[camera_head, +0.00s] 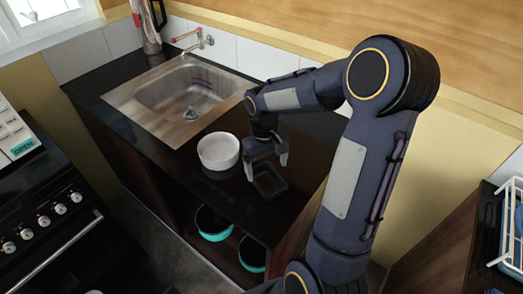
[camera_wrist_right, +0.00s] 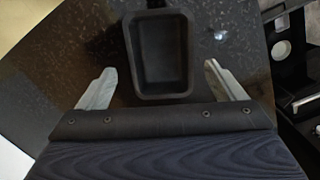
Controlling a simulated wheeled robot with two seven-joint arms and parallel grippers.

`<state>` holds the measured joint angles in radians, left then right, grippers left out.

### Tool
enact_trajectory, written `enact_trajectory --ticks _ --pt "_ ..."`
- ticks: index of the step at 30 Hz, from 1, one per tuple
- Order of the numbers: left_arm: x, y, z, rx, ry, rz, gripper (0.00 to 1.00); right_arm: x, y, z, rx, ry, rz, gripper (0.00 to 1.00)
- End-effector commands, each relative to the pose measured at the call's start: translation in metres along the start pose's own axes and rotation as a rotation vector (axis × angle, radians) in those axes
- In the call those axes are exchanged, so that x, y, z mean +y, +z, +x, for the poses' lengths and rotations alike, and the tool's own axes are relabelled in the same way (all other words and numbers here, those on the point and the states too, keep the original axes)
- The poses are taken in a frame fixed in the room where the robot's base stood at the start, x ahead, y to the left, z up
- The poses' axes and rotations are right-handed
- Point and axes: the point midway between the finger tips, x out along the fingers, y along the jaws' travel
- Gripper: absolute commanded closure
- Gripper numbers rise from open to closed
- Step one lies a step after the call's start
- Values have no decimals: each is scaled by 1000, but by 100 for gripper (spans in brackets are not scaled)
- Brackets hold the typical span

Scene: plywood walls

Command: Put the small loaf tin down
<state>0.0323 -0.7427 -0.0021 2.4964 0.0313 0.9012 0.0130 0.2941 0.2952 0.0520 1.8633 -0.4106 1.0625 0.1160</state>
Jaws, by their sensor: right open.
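The small loaf tin (camera_head: 269,182) is a dark rectangular tin on the black counter, right of the white bowl. In the right wrist view the tin (camera_wrist_right: 163,55) appears empty, with its opening facing the camera. My right gripper (camera_head: 267,167) is just above the tin in the head view. In the right wrist view its two fingers (camera_wrist_right: 165,85) are spread wide, one on each side of the tin's near end, with gaps between them and the tin. Nothing is held. My left gripper is not in view.
A white round bowl (camera_head: 218,151) stands close on the left of the tin. A metal sink (camera_head: 188,98) with a tap (camera_head: 199,41) lies beyond it. Teal-rimmed pots (camera_head: 213,224) sit on the shelf below. Dark counter is free around the tin's right side.

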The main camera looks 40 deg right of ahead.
Motion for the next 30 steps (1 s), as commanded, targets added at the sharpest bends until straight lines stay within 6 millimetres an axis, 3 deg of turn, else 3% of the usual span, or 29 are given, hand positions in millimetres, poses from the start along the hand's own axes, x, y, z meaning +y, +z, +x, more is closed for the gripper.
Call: enact_trajectory --ticks 6,13,16,20,24,30 --pt "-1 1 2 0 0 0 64 0 0 -46 5 0 0 11" --pt "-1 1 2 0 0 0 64 0 1 -69 5 -3 0 11" --pt "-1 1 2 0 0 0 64 -4 12 -77 33 -19 -1 11" --pt "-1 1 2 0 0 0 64 -18 44 -91 126 -77 -7 11" --pt "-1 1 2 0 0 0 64 -41 91 -97 268 -176 -11 11" --pt "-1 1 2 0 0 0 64 -72 145 -88 452 -313 -8 11"
